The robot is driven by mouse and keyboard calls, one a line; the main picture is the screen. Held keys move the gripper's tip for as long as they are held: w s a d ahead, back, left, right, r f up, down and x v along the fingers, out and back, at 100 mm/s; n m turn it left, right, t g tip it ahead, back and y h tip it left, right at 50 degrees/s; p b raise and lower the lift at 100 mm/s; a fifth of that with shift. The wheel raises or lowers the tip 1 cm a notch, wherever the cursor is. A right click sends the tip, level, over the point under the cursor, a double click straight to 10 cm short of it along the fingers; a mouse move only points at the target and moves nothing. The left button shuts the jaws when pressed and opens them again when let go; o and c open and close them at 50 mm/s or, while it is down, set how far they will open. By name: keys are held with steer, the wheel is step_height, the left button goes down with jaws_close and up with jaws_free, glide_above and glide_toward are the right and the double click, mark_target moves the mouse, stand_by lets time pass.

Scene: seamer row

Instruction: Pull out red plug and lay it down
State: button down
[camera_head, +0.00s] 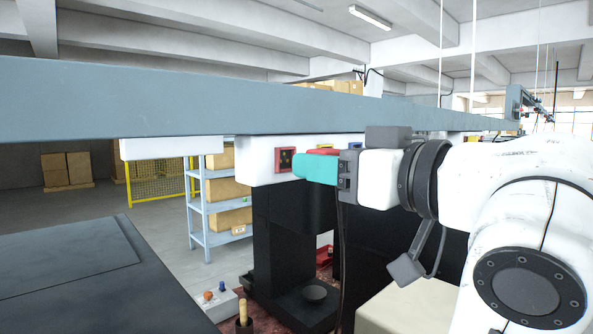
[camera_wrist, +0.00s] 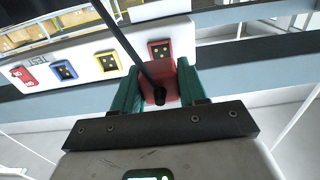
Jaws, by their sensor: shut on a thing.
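My gripper (camera_head: 300,166), with teal fingers, is shut on the red plug (camera_head: 322,151). In the wrist view the plug (camera_wrist: 168,84) sits between both fingers of my gripper (camera_wrist: 158,82), and its black cable (camera_wrist: 130,45) leaves its back end. A red socket (camera_head: 285,159) on the white housing (camera_head: 255,150) has its dark face with holes bare. It also shows in the wrist view (camera_wrist: 160,50). The plug looks apart from this socket, a short gap in front of it. The plug's front end is partly hidden.
The wrist view also shows a yellow socket (camera_wrist: 108,61), a blue socket (camera_wrist: 65,71) and another red socket (camera_wrist: 22,75) in a row. A long grey beam (camera_head: 200,98) runs above. A dark flat surface (camera_head: 70,265) lies at the lower left, with bare room on it.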

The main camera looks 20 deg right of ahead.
steer(key=shift+b+v, duration=0.8)
steer(key=shift+b, duration=0.85)
